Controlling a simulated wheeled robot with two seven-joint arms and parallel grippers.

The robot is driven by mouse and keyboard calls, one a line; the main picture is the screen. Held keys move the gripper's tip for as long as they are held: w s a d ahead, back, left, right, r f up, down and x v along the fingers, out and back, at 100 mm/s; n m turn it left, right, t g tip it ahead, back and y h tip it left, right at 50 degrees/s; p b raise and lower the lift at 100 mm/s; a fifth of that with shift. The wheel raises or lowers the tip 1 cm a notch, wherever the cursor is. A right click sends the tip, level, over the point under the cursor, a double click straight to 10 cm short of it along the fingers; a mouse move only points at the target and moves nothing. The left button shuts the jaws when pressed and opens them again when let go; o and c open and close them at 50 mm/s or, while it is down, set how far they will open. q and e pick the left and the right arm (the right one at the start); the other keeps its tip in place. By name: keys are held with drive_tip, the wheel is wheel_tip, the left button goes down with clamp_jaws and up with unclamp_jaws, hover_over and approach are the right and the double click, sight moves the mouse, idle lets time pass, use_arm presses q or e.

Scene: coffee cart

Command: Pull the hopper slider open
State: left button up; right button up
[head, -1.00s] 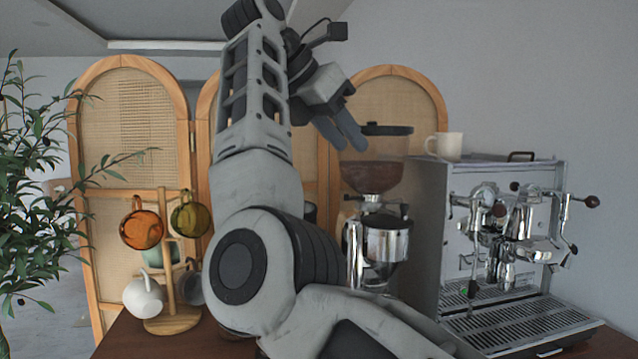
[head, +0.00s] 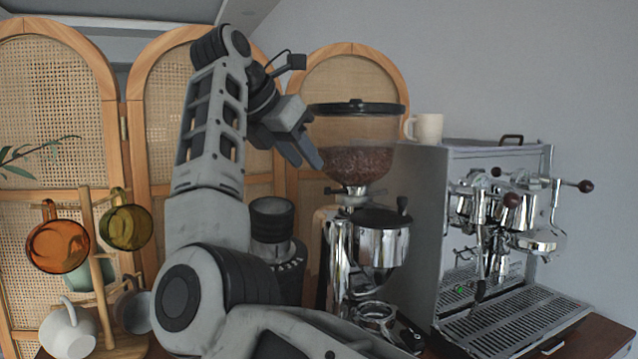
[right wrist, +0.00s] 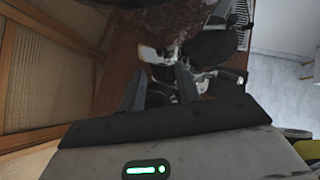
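The coffee grinder's clear hopper (head: 358,138) holds brown beans and has a dark lid. It stands on the metal grinder body (head: 372,245) in the head view. Below the hopper is a narrow neck (head: 352,190); I cannot clearly make out the slider there. My right gripper (head: 310,158) points downward at the hopper's left side, and I cannot tell if it touches. In the right wrist view its two fingers (right wrist: 160,86) are apart with nothing between them; the grinder shows beyond and the hopper fills part of the top. My left gripper is not in view.
An espresso machine (head: 400,245) with a cream cup (head: 425,128) on top stands right of the grinder. A dark cylindrical device (head: 271,220) stands behind my arm. A mug tree (head: 100,270) with several mugs is at left. Rattan screens stand behind.

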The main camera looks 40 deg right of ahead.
drive_tip(key=x, duration=0.6)
drive_tip(key=shift+d+f, duration=0.25)
drive_tip(key=shift+d, duration=0.05)
